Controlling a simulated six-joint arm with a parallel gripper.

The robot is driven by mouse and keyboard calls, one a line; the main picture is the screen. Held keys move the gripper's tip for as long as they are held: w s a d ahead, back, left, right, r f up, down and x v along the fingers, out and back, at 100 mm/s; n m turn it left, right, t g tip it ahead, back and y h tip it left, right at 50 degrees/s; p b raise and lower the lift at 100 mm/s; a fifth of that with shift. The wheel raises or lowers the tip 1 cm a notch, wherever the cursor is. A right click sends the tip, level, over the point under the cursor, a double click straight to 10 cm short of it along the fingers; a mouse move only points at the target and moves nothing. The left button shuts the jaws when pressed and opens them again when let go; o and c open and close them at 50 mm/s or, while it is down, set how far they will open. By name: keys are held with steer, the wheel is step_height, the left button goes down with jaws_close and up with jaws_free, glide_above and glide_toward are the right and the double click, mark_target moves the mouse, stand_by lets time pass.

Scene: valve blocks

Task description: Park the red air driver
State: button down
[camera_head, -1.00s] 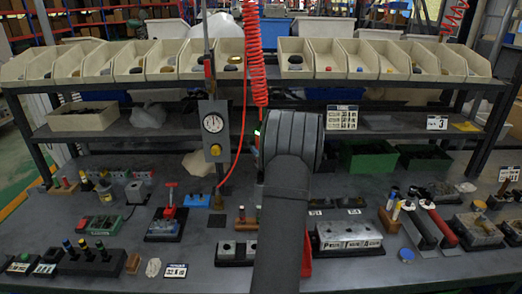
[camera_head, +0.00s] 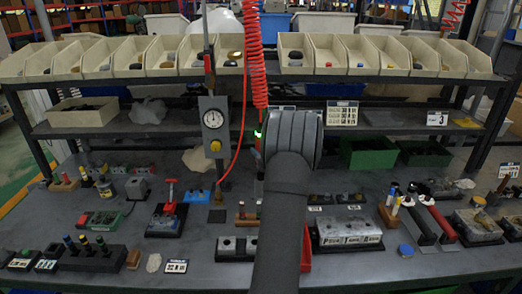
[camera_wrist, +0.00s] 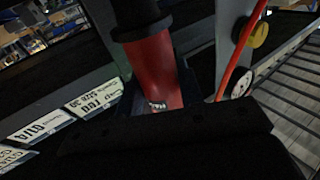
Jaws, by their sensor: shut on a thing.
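The red air driver (camera_wrist: 158,75) shows in the wrist view as a red cylinder with a black upper end. My gripper (camera_wrist: 165,130) is the dark shape across the lower part of that view, shut on the driver; the fingertips are not clearly seen. In the head view my own arm hides the gripper and the driver. A red coiled hose (camera_head: 255,60) hangs from above and goes down behind my arm. I cannot make out a parking holder for the driver.
A gauge panel with a yellow knob (camera_head: 215,145) stands left of my arm. A silver valve block (camera_head: 345,233) and a red container (camera_head: 306,250) are just right of it. Several small fixtures cover the bench. Shelves of cream bins (camera_head: 350,57) stand behind. White labels (camera_wrist: 85,100) show in the wrist view.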

steer(key=shift+f, duration=3.4)
steer(key=c, duration=0.9)
jaws_free()
steer(key=shift+f, duration=0.15)
steer(key=v, duration=0.7)
steer(key=shift+s+d, duration=0.1)
steer(key=shift+s, duration=0.1)
steer(key=shift+w, duration=0.1)
